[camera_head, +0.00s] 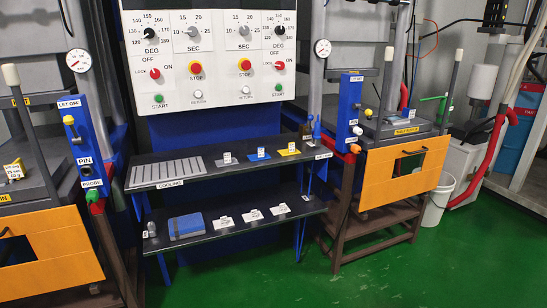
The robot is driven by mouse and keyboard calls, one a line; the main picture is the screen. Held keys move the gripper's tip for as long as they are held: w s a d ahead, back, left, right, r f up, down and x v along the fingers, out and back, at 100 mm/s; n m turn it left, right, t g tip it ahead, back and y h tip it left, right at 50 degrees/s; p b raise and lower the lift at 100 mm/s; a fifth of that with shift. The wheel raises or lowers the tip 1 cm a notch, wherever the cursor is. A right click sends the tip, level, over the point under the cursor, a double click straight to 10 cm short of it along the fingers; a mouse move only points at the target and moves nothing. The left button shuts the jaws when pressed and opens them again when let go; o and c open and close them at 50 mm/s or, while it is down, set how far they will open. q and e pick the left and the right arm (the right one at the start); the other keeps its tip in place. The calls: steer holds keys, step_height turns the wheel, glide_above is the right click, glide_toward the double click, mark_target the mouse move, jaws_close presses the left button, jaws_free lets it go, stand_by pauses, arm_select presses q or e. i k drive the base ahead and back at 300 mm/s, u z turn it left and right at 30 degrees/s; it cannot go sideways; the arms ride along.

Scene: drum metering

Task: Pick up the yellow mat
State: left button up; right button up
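The yellow mat (289,153) is a small flat piece on the upper dark shelf (225,174), toward its right end. A small white label stands on or just behind it. A blue mat (259,157) lies to its left, and a grey mat (222,163) lies further left, both with similar white labels. Neither of my grippers shows in this view, so nothing is seen near the yellow mat from my side.
A striped metal cooling rack (165,172) fills the shelf's left end. A lower shelf holds a blue block (186,226) and white cards. Presses with orange fronts (403,172) flank the shelves. A control panel (212,55) is above. Green floor (300,272) in front is clear.

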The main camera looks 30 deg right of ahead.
mark_target(292, 149)
steer(key=z, duration=0.7)
steer(key=i, duration=0.75)
steer(key=z, duration=0.55)
steer(key=i, duration=1)
steer(key=u, duration=0.55)
